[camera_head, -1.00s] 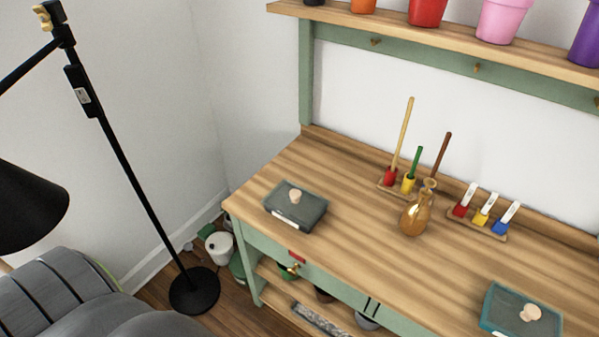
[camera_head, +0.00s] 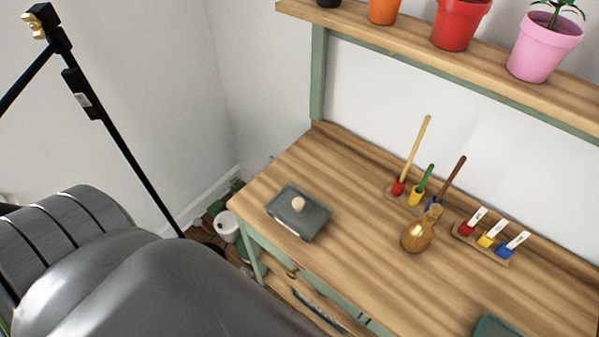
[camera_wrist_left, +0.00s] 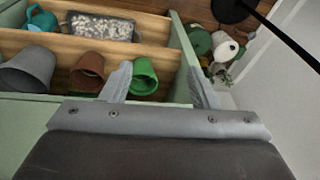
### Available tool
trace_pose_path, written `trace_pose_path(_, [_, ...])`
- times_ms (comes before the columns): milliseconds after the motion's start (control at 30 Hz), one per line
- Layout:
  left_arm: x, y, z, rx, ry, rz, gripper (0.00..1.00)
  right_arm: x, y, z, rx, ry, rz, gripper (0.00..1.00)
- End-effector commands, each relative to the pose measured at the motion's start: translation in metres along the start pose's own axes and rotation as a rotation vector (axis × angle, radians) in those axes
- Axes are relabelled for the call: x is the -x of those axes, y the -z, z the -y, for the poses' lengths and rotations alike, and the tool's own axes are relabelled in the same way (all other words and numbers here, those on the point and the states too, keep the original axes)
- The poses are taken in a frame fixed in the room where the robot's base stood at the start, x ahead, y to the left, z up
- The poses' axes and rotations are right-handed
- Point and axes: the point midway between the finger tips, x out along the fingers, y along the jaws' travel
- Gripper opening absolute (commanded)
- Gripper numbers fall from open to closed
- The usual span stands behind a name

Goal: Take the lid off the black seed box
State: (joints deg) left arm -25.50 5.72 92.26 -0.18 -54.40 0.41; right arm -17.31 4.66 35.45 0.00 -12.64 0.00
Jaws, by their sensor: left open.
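The black seed box (camera_head: 292,221) stands on the left part of the wooden bench top, and shows as a dark grey-black box. Its lid (camera_head: 305,213) is on, with a pale round wooden knob (camera_head: 298,204) on top. My left arm fills the lower left of the head view, but its gripper is hidden there. In the left wrist view my left gripper (camera_wrist_left: 161,82) is open and empty, its fingers apart in front of the bench's lower shelves. The box does not show in that view. My right gripper is in neither view.
A teal box (camera_head: 494,327) is cut off at the bottom. A lamp pole (camera_head: 135,155) is at left. Pots (camera_wrist_left: 90,73) stand on the lower shelf.

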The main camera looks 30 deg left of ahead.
Motion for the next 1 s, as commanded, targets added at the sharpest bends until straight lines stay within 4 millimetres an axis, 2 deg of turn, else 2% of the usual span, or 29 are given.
trace_pose_path(33, [0.034, 0.016, 0.003, 0.005, 0.003, -0.015, 0.55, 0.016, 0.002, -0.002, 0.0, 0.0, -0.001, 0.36])
trace_pose_path(267, [0.153, 0.073, 0.009, 0.084, 0.029, -0.049, 0.55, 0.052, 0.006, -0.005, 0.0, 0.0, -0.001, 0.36])
trace_pose_path(300, [0.176, 0.085, 0.009, 0.124, 0.039, -0.053, 0.55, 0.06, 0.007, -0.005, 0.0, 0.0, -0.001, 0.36])
trace_pose_path(400, [0.221, 0.117, 0.008, 0.285, 0.072, -0.055, 0.55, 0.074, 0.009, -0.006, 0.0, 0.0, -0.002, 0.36])
trace_pose_path(500, [0.242, 0.15, 0.001, 0.5, 0.114, -0.039, 0.55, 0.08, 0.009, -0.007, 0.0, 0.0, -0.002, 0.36])
trace_pose_path(667, [0.257, 0.201, -0.019, 0.833, 0.184, -0.02, 0.55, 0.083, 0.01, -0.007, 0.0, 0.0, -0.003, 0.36])
trace_pose_path(800, [0.27, 0.243, -0.042, 1.089, 0.251, -0.019, 0.55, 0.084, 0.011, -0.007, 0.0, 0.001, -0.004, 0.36])
trace_pose_path(900, [0.281, 0.266, -0.057, 1.227, 0.293, -0.03, 0.55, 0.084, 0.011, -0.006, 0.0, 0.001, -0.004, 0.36])
trace_pose_path(1000, [0.289, 0.281, -0.067, 1.319, 0.323, -0.041, 0.55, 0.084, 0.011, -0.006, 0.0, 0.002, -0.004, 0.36])
